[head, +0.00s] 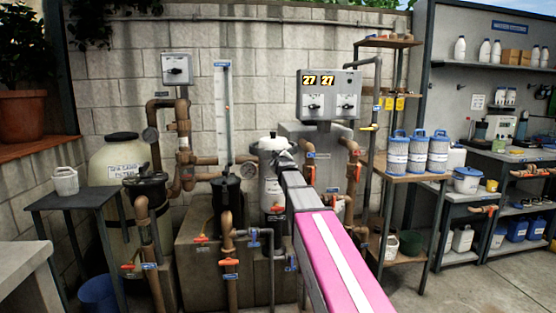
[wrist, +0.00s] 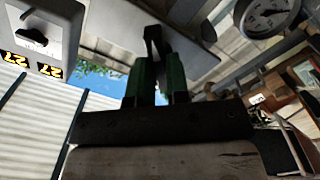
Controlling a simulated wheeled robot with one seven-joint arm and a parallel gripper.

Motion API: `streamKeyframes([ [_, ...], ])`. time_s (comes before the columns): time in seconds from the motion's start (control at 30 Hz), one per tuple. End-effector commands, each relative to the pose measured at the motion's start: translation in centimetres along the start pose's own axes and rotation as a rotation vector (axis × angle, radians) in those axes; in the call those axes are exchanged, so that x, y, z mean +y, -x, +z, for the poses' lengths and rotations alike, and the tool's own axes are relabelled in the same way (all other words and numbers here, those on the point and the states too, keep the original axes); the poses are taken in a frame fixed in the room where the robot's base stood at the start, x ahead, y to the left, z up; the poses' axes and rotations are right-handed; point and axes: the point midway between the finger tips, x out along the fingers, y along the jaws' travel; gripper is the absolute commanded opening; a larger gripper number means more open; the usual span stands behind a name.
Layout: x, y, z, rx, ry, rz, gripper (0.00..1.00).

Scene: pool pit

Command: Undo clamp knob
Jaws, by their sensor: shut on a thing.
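My gripper (head: 285,157) is at the far end of my arm, beside the upper part of a white labelled canister (head: 271,185) in the head view. In the wrist view, my gripper (wrist: 155,88) has its two green-padded fingers close together, shut on a narrow dark part (wrist: 153,40) that looks like the clamp knob. A wide pale grey surface (wrist: 115,28) lies just beyond the fingertips. In the head view the knob is hidden behind my gripper, and its thread cannot be made out.
Brown pipes (head: 185,140) with orange-handled valves stand left of my arm. A control box (head: 329,95) reading 27 27 hangs above. A wooden shelf (head: 408,175) with blue-lidded tubs stands right. A round gauge (wrist: 265,16) is close in the wrist view. Open floor lies front right.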

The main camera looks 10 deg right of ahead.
Motion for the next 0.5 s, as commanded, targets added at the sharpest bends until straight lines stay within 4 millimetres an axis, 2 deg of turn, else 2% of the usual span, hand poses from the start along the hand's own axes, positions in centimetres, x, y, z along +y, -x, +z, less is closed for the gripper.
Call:
streamKeyframes([
  [0.5,-0.05,0.04,0.04,-0.001,0.579,-0.002,0.0],
])
